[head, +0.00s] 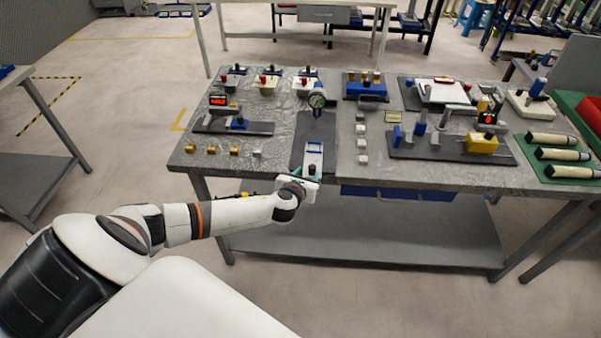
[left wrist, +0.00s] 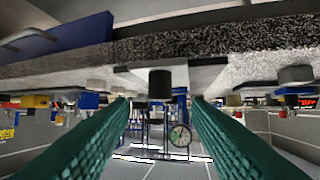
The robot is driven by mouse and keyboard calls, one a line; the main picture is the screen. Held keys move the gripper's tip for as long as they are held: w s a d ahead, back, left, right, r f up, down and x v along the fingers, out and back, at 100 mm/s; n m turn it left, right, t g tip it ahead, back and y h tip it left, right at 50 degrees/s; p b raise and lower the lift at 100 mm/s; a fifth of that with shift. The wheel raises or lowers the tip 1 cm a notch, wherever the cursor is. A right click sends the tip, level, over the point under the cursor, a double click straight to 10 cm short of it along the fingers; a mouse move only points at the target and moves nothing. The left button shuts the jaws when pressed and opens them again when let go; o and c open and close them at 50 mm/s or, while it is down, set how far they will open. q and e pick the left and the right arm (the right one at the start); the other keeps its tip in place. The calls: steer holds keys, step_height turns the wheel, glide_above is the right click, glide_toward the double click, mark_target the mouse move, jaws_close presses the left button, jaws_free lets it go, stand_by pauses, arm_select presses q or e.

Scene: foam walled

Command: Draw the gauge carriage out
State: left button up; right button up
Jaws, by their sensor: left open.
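The gauge carriage (head: 314,150) is a white and blue slide on a dark base plate near the table's front edge. A black knob (head: 312,168) stands at its near end. A round dial gauge (head: 317,100) on a blue stand is behind it and also shows in the left wrist view (left wrist: 180,135). My left gripper (head: 307,178) is at the front edge, close to the knob. In the left wrist view its green fingers (left wrist: 160,105) are spread apart and empty, with the black knob (left wrist: 160,83) centred between their tips. I cannot tell whether the tips reach past the knob.
The grey table (head: 345,155) holds a row of brass and grey blocks (head: 220,151) on the left and white blocks (head: 362,143) on the right. A fixture with a yellow block (head: 482,144) stands farther right. A blue drawer (head: 400,193) hangs under the front edge.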

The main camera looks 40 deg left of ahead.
arm_select(q)
steer(key=v, duration=0.6)
stand_by(0.4)
steer(key=s+f+n+g+b, duration=0.15)
steer(key=s+f+n, duration=0.3)
steer(key=f, duration=0.45)
steer(key=s+f+n+g+h+b, duration=0.1)
steer(key=s+f+n+g, duration=0.3)
steer(key=f, duration=0.5)
steer(key=s+f+n+g+b, duration=0.1)
steer(key=s+f+n, duration=0.35)
steer(key=f, duration=0.55)
steer(key=s+d+f+n+g+h+b, duration=0.1)
steer(key=s+d+f+n, duration=0.3)
steer(key=s, duration=0.6)
steer(key=s+d+f+n+g+h+b, duration=0.1)
steer(key=s+d+f+n+g, duration=0.1)
steer(key=s+d+f+n, duration=0.2)
steer(key=s+d+f+n+g+h+b, duration=0.1)
steer(key=s+d+f+n, duration=0.3)
steer(key=s+f+n, duration=0.5)
steer(key=s+f+g, duration=0.1)
steer(key=s, duration=0.7)
steer(key=shift+s, duration=0.2)
